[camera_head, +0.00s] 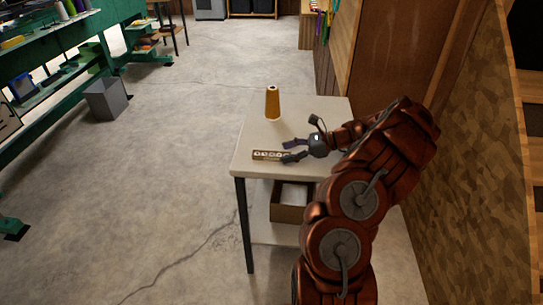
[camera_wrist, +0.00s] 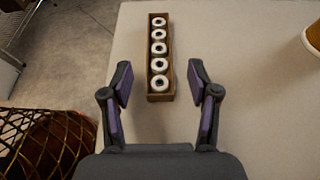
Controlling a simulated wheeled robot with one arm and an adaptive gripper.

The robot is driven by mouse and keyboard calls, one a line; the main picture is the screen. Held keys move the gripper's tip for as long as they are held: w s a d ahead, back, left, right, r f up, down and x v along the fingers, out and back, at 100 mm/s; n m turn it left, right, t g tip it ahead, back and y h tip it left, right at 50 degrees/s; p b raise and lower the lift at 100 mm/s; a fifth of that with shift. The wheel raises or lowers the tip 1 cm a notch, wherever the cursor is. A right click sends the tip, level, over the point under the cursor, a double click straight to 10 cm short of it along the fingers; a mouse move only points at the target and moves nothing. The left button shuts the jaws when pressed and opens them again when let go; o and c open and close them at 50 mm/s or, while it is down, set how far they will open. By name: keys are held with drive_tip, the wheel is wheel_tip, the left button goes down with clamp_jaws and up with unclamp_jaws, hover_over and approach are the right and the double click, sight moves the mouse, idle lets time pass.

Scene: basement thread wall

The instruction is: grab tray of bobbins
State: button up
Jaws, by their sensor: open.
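The tray of bobbins (camera_head: 259,155) is a narrow brown wooden tray holding a single row of several white bobbins. It lies on the pale table (camera_head: 305,110) near the front left edge. In the wrist view the tray (camera_wrist: 151,86) lies ahead of my gripper (camera_wrist: 160,82), lengthwise between the lines of the two fingers. Its near end sits about level with the fingertips, with a gap on each side. My gripper (camera_head: 288,150) is open and empty, low over the table at the tray's right end in the head view. I cannot tell its exact height.
An orange-yellow thread cone (camera_head: 272,103) stands upright on the table behind the tray. A box (camera_head: 290,212) sits on the shelf below. A wood-patterned wall (camera_head: 480,150) is close on the right. A grey bin (camera_head: 105,98) stands on the floor left; open floor lies between.

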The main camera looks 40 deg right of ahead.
sight(272, 156)
drive_tip(key=x, duration=0.2)
drive_tip(key=shift+w+a+f, duration=0.15)
drive_tip(key=shift+w+a, duration=0.05)
drive_tip(key=shift+a, duration=0.1)
drive_tip(key=c, duration=1)
